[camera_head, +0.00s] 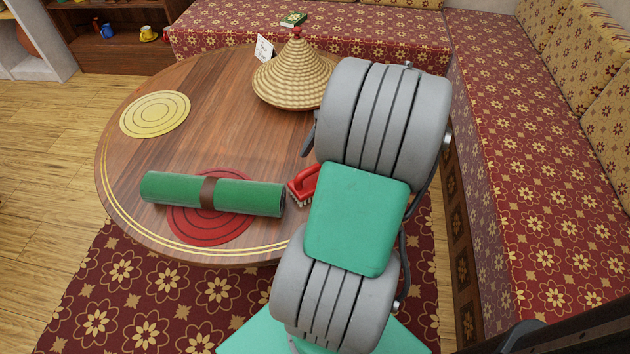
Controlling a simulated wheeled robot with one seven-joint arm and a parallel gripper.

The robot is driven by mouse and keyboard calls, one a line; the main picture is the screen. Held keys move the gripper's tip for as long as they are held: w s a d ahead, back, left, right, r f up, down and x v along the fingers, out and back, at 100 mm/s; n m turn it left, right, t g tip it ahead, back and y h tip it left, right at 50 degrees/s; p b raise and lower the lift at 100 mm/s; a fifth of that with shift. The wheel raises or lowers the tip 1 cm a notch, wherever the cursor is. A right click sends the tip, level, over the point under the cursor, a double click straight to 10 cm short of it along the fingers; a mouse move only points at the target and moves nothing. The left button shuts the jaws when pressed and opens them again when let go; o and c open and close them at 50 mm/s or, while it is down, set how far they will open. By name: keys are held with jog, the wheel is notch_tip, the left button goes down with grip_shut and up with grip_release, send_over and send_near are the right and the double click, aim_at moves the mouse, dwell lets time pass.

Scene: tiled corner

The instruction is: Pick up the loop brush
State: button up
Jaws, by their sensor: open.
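The loop brush (300,190) is red with a loop handle and pale bristles. It stands on the round wooden table, just right of the end of the green roll. My arm covers its right part. My gripper is not in view; my grey and green arm links fill the middle right and hide what lies behind them. I cannot tell how far my gripper is from the brush.
A green roll with a brown band (208,194) lies across a red round mat (215,233). A woven cone lid (293,72), a white card (264,48) and a yellow mat (155,114) are on the round table (200,85). Patterned benches (540,160) line the right and back.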

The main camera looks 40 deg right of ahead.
aim_at(309, 183)
jog(key=b+x, duration=0.2)
jog(key=x, duration=0.4)
jog(key=shift+a, duration=0.15)
jog(key=c, duration=1.6)
jog(key=shift+r+p, duration=0.3)
jog(key=shift+r, duration=0.25)
notch_tip(309, 183, up, 3)
jog(key=shift+f+p, duration=0.1)
jog(key=shift+p, duration=0.6)
jog(key=s+a+r+p, duration=0.1)
jog(key=s+a+r, duration=0.1)
jog(key=s+r, duration=0.1)
jog(key=s+a+r+p, duration=0.1)
jog(key=s+a+r, duration=0.1)
jog(key=s, duration=0.3)
jog(key=s+a+r+p, duration=0.2)
jog(key=s+a+r, duration=0.1)
jog(key=s+r, duration=0.1)
jog(key=shift+a+r, duration=0.1)
